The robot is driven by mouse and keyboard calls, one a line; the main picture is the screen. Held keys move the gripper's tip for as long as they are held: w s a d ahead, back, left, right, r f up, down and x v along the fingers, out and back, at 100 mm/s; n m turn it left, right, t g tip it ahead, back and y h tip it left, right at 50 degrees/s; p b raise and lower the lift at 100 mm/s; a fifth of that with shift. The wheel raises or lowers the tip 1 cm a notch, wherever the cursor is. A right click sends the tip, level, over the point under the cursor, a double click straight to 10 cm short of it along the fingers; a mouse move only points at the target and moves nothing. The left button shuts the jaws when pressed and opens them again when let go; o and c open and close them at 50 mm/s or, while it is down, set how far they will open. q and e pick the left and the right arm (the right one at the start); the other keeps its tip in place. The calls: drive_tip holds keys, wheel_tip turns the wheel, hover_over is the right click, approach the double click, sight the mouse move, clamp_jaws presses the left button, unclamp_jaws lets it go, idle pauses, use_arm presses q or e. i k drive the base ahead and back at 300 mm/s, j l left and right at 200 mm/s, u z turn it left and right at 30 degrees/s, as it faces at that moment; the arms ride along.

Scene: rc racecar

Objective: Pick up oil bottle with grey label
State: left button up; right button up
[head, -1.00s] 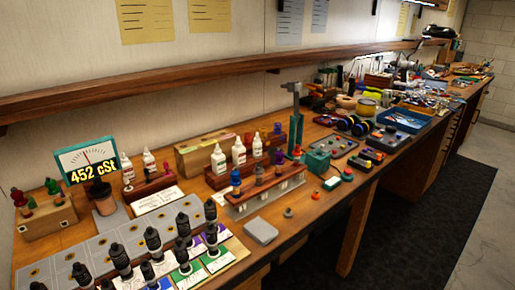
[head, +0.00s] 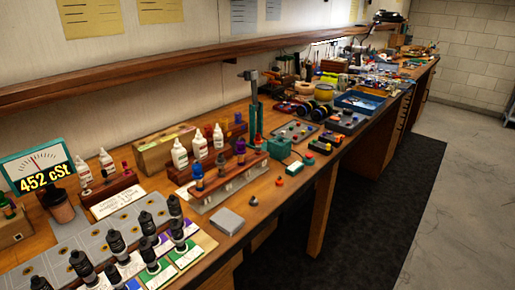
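Several white oil bottles with pointed nozzles stand on the bench. Three of them, a left one (head: 180,154), a middle one (head: 200,147) and a right one (head: 218,136), stand upright in a row in a wooden rack (head: 181,175). Two more white bottles, one on the left (head: 84,172) and one on the right (head: 107,161), stand near the meter. The labels are too small to read, and I cannot tell which one is grey. Neither of my grippers is in view.
A teal meter (head: 38,170) reading "452 cSt" stands at the left. Several black-capped dampers (head: 116,243) stand at the front left. A metal rack (head: 230,186) with coloured-top parts stands before the bottles. A grey block (head: 226,222) lies near the front edge. Dark mat (head: 370,220) covers the floor.

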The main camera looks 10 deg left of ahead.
sight(218, 136)
drive_tip(key=u, duration=0.5)
drive_tip(key=i+l+u, duration=0.2)
drive_tip(key=l+u, duration=0.2)
drive_tip(key=l, duration=0.2)
drive_tip(key=i+l+u, duration=0.2)
drive_tip(key=l, duration=0.15)
drive_tip(key=l+u, duration=0.25)
drive_tip(key=i+l, duration=0.05)
drive_tip(key=l, duration=0.05)
